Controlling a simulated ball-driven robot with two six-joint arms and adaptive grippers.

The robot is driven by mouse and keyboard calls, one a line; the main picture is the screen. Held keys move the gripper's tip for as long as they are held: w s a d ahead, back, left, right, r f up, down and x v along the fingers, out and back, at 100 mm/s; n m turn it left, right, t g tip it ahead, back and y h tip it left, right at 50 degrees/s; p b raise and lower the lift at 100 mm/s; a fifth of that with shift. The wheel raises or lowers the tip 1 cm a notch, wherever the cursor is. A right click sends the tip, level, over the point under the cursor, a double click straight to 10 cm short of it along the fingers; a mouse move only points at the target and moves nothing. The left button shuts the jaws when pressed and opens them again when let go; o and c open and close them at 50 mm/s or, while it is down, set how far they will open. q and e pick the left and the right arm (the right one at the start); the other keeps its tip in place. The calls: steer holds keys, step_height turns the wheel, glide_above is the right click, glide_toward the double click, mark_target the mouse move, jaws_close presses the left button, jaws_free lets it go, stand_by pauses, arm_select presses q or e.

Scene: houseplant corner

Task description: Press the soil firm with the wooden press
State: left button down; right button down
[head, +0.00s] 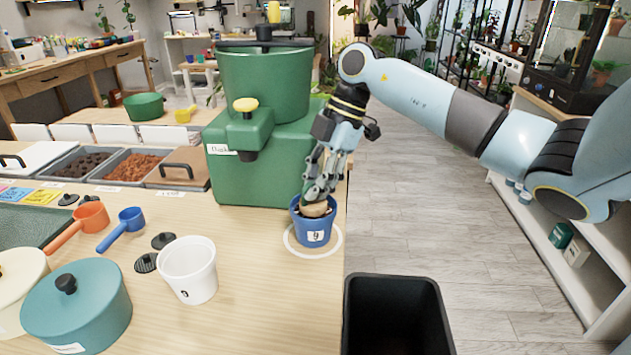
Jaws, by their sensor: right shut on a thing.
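My right gripper (320,188) points down over a small blue pot (313,232) marked with a 9. It is shut on the wooden press (314,210), whose tan round part shows at the pot's mouth. The fingers hide most of the press. The pot stands upright inside a white ring on the table near its right edge. The soil inside the pot is hidden by the press and the rim, so I cannot tell whether the press touches it. My left gripper is not in view.
A green machine (262,120) stands just behind the pot. A white pot (188,270), a blue scoop (121,228), an orange scoop (78,228) and a teal lidded pot (77,305) stand to the left. A black bin (395,315) is beyond the table's right edge.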

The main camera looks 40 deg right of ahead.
stand_by(0.7)
steer(key=shift+f, duration=0.4)
stand_by(0.9)
stand_by(0.4)
step_height(320, 180, up, 8)
steer(key=p, duration=0.7)
steer(key=shift+f, duration=0.1)
stand_by(0.4)
